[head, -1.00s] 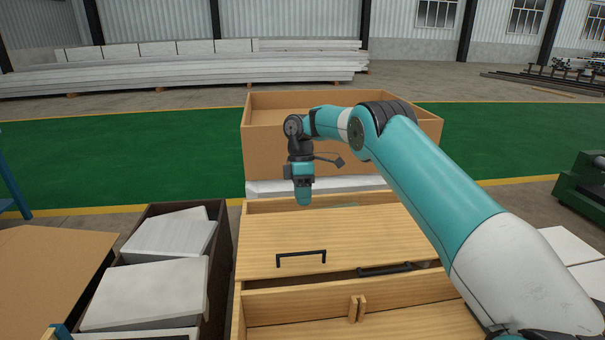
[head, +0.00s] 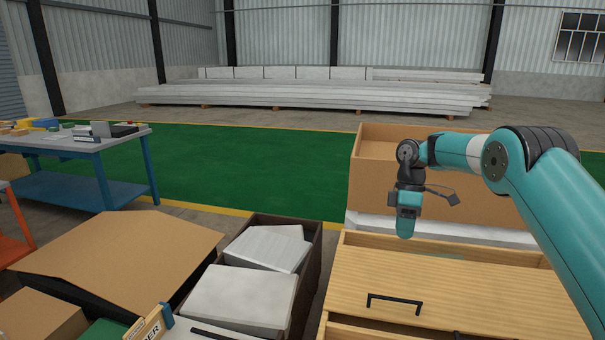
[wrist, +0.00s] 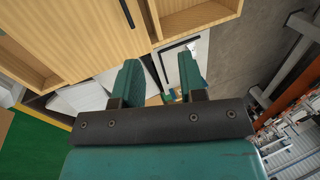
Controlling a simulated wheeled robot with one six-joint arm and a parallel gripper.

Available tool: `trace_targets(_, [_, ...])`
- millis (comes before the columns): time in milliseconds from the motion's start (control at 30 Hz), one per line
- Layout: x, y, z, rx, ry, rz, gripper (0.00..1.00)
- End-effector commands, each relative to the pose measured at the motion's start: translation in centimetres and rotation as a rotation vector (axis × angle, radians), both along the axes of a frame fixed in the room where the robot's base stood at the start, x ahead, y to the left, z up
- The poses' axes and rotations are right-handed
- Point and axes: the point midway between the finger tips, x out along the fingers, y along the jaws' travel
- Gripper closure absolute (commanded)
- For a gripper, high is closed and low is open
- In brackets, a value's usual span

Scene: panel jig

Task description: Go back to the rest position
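My gripper (head: 406,230) hangs from my teal and black arm on the right of the head view, pointing down. It is above the back of a wooden jig and apart from the panel. The wrist view shows its two teal fingers (wrist: 158,78) spread apart with nothing between them, so it is open and empty. The light wooden panel (head: 450,285) lies on the jig and has a black handle (head: 395,302) near its front edge. The panel and part of a black handle also show at the top of the wrist view (wrist: 80,40).
A large cardboard-coloured box (head: 375,185) stands behind the jig. A dark crate (head: 313,265) with white slabs (head: 240,298) is left of it. A flat brown sheet (head: 120,250) and a blue workbench (head: 125,140) are further left. Green floor (head: 250,175) is open behind.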

Motion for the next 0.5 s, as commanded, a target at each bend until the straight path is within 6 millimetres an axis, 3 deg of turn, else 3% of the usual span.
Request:
trace_targets(100, [-2.1,3.0,4.1,0.011,-0.029,-0.057,0.62])
trace_targets(267, [-6.6,6.9,8.6,0.03,-0.06,-0.156,0.62])
trace_targets(500, [-15.7,11.4,13.3,0.065,-0.095,-0.304,0.62])
